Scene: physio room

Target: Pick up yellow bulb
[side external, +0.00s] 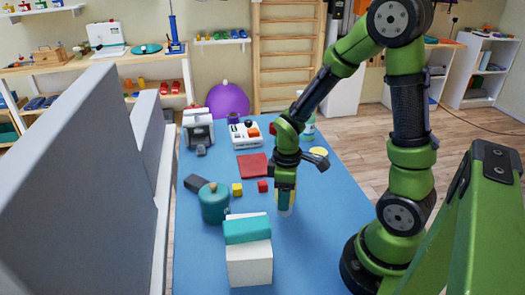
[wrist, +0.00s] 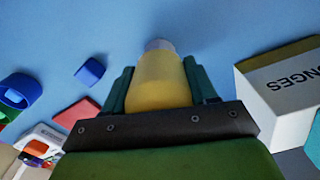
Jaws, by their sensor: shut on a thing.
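The yellow bulb (wrist: 158,82) is a rounded yellow body with a pale grey end, in the middle of the wrist view. My gripper (wrist: 160,76) is shut on it, with one dark green finger on each side. In the side external view my gripper (side external: 286,196) points down over the blue table, right of the small cubes. Only a pale end of the bulb (side external: 286,211) shows below the fingers there. I cannot tell whether it touches the table.
A white box (side external: 249,268) with a teal block stands at the front; it also shows in the wrist view (wrist: 292,98). A teal pot (side external: 214,205), yellow cube (side external: 237,189) and red cube (side external: 262,186) are to the left. The blue table (side external: 325,235) is clear at right.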

